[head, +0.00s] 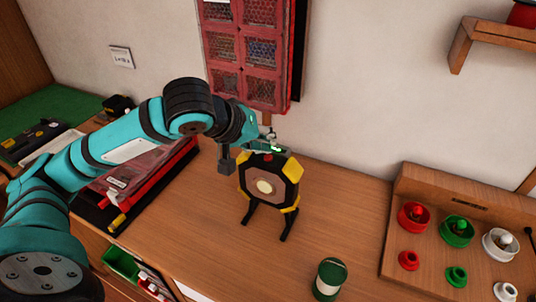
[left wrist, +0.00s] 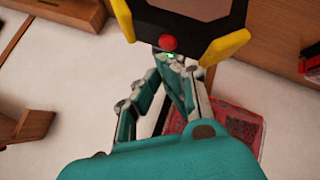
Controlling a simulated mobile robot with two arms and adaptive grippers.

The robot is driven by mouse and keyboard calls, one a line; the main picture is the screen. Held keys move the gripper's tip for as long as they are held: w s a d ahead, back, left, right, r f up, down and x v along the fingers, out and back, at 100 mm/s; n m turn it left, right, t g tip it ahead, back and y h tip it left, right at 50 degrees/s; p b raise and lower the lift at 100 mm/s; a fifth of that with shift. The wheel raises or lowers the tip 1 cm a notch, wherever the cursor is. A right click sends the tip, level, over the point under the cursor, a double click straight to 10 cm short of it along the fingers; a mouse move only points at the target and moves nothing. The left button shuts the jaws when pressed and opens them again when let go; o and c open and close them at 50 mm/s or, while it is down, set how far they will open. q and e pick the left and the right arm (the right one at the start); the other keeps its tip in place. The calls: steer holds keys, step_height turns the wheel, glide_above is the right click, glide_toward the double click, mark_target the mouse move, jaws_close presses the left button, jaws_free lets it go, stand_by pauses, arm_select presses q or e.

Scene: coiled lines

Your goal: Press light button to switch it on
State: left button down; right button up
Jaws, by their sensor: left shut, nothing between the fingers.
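The light is a black work lamp (head: 269,176) with yellow corners and a pale round centre, standing upright on dark legs on the wooden bench. Its red button (head: 267,156) is on the top edge. In the left wrist view the button (left wrist: 168,43) shows just beyond the fingertips, and part of the lamp's frame (left wrist: 148,30) fills the top. My left gripper (head: 272,147) is shut and empty, with its tips (left wrist: 174,60) right at the button. I cannot tell whether they touch it. Whether the lamp is lit is unclear.
A red rack (head: 243,50) hangs on the wall behind the gripper. A green can (head: 329,279) stands in front of the lamp. A wooden board (head: 428,241) with coloured knobs is at right. The bench between lamp and board is clear.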

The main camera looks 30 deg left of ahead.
mark_target(265, 155)
stand_by(0.4)
arm_select(q)
steer(key=shift+f, duration=0.55)
stand_by(0.5)
steer(key=shift+r+p, duration=0.6)
steer(key=shift+p, duration=0.2)
step_height(265, 155, up, 6)
steer(key=p, duration=0.7)
